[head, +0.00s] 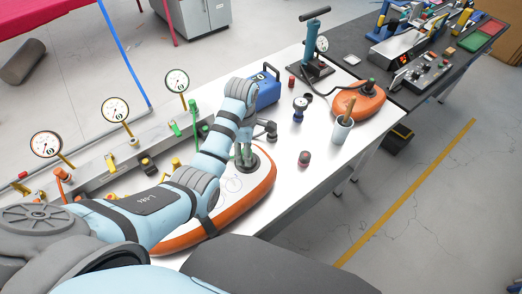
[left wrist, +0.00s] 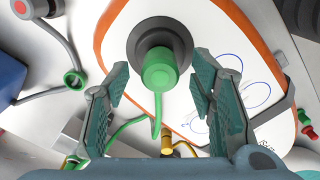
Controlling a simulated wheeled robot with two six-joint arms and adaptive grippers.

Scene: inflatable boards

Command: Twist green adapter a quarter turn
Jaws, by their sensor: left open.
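The green adapter (left wrist: 160,70) sits on a round dark valve base (left wrist: 150,40) on the white top of an orange-edged inflatable board (left wrist: 212,40). A thin green hose runs beside it. My left gripper (left wrist: 163,82) is open, with its two pads apart on either side of the adapter and a clear gap at each side. In the head view, my left gripper (head: 245,158) points down over the board (head: 262,188), at the dark valve base. The adapter is hidden there by my gripper. My right gripper is not in view.
A blue box (head: 265,87), a pump (head: 316,45), a cup (head: 342,129) and a small dark red-topped item (head: 304,158) stand on the white table. Several gauges (head: 116,110) rise along the rail at left. A smaller orange board (head: 360,99) lies farther right.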

